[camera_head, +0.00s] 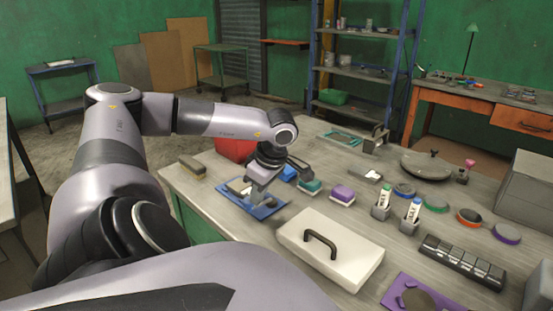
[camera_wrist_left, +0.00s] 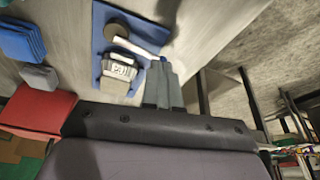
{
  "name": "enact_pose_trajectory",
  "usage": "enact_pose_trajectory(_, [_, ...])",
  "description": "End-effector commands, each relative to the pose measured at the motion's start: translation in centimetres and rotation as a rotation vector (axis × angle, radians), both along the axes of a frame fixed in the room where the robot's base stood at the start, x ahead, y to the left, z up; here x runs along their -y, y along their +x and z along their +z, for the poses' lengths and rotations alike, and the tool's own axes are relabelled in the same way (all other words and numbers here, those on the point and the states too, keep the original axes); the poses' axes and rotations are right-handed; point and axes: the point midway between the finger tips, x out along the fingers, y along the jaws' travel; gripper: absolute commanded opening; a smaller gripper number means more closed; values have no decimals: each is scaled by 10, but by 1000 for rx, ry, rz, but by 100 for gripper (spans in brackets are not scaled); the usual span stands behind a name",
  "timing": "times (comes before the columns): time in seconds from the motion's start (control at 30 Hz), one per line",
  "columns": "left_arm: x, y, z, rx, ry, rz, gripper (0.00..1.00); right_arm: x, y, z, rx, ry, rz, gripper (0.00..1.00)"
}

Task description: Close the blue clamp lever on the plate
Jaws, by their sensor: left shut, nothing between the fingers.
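A blue plate (camera_head: 268,209) lies flat on the bench; it also shows in the left wrist view (camera_wrist_left: 150,32). On it is a clamp with a grey block (camera_wrist_left: 118,68), a dark round part (camera_wrist_left: 117,31) and a pale lever (camera_wrist_left: 138,49) that ends in a small blue tip. In the head view my left gripper (camera_head: 258,196) hangs over the plate and hides much of the clamp. In the left wrist view its fingers (camera_wrist_left: 161,67) are together and empty, their tips close by the lever's blue tip. I cannot tell whether they touch. My right gripper is out of view.
A white case (camera_head: 330,245) with a dark handle stands right of the plate. A red bin (camera_head: 234,148) is behind my left wrist. A brush (camera_head: 193,167) lies to the left. Purple (camera_head: 342,194) and teal (camera_head: 310,186) blocks sit to the right.

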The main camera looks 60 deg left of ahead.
Motion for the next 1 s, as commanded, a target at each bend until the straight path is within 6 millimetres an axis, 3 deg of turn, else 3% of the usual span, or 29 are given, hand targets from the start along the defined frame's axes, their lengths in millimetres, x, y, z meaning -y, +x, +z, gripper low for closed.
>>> enact_pose_trajectory(0.3, [-3,-1,-1,-2,0,-109,0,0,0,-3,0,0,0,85])
enact_pose_trajectory(1.0, [-6,-2,-1,-1,0,-104,0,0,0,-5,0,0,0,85])
